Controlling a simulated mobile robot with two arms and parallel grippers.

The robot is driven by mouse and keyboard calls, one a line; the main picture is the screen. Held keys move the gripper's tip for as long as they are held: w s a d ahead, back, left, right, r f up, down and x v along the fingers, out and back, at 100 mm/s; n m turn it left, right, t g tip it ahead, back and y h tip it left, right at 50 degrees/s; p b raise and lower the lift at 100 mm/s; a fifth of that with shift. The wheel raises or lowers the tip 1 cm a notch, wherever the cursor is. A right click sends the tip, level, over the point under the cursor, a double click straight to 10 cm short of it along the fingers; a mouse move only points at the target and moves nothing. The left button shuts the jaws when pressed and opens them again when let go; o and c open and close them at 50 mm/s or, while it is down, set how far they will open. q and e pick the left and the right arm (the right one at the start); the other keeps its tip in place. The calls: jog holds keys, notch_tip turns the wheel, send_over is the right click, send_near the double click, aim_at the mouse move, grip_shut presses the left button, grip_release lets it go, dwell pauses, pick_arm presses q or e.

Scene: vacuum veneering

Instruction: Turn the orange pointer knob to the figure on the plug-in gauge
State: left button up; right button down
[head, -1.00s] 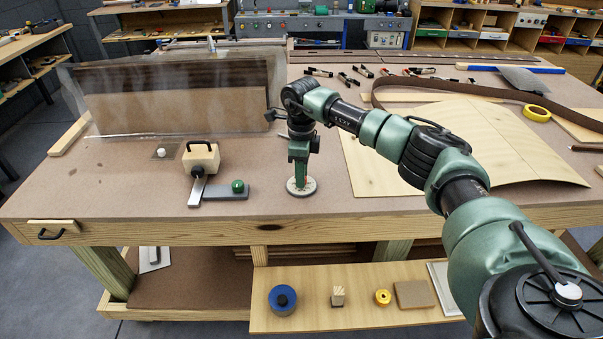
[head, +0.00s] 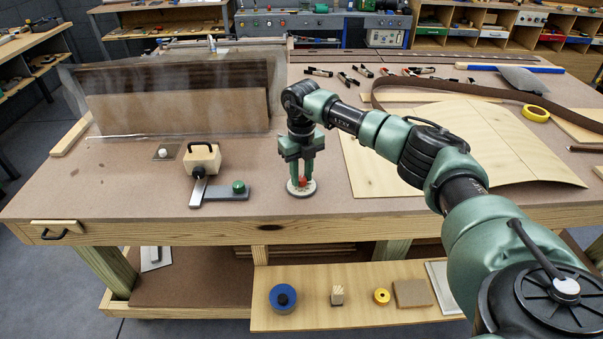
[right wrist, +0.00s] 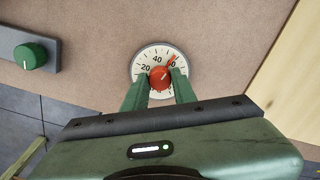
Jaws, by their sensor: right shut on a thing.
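The orange-red pointer knob (right wrist: 160,77) sits in the middle of a round white dial (right wrist: 139,62) on the bench. The knob also shows in the head view (head: 302,181), with the dial (head: 293,190) around it. In the right wrist view, its orange pointer aims up and slightly right, between the 40 and the 60. My right gripper (right wrist: 160,82) is shut on the knob, one green finger on each side. In the head view my right gripper (head: 302,172) points straight down over the dial. I cannot make out a plug-in gauge or its figure. My left gripper is out of view.
A grey bar with a green knob (head: 238,187) and a wooden block with a black handle (head: 202,158) stand left of the dial. A clear bag with brown panels (head: 180,100) lies behind. A curved veneer sheet (head: 480,140) is at right.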

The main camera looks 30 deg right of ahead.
aim_at(302, 178)
jog(key=shift+r+m, duration=0.15)
jog(key=shift+m, duration=0.65)
jog(key=c, duration=1.1)
grip_release()
jog(key=shift+c, duration=0.2)
notch_tip(302, 178, up, 8)
jog(key=shift+f+b, duration=0.15)
jog(key=shift+b, duration=0.65)
